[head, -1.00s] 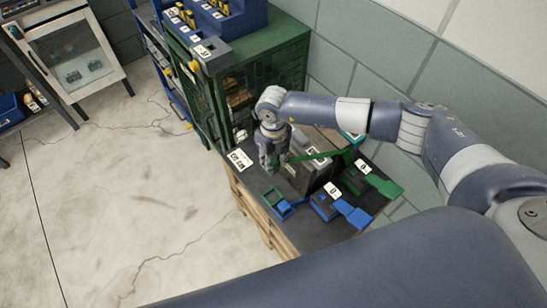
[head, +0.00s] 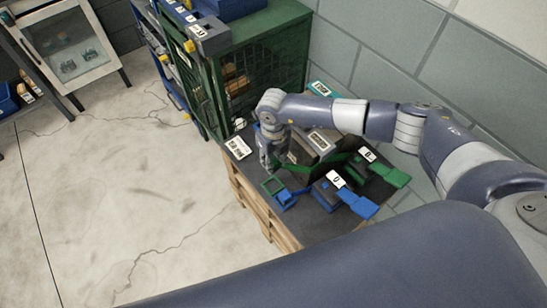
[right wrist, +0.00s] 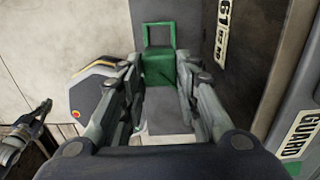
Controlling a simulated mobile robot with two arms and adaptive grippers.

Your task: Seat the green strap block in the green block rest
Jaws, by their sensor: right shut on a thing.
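My right gripper (head: 269,166) hangs beside the dark box on the table. It is shut on the green strap block (right wrist: 158,69), which shows between the fingertips in the right wrist view with a square open loop beyond it. In the head view, a green strip shows right of the gripper. A small green frame (head: 272,186) lies just below the gripper beside a blue piece (head: 285,198). A green fixture with a flap (head: 395,177) stands at the table's right. I cannot tell which of these green things is the block rest. My left gripper is not clearly seen.
The dark box (head: 310,146) stands close to the right of the gripper. A blue fixture with a flap (head: 360,207) is nearer me. A green mesh cabinet (head: 270,50) stands behind the table and a wall at the right. Open floor lies left.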

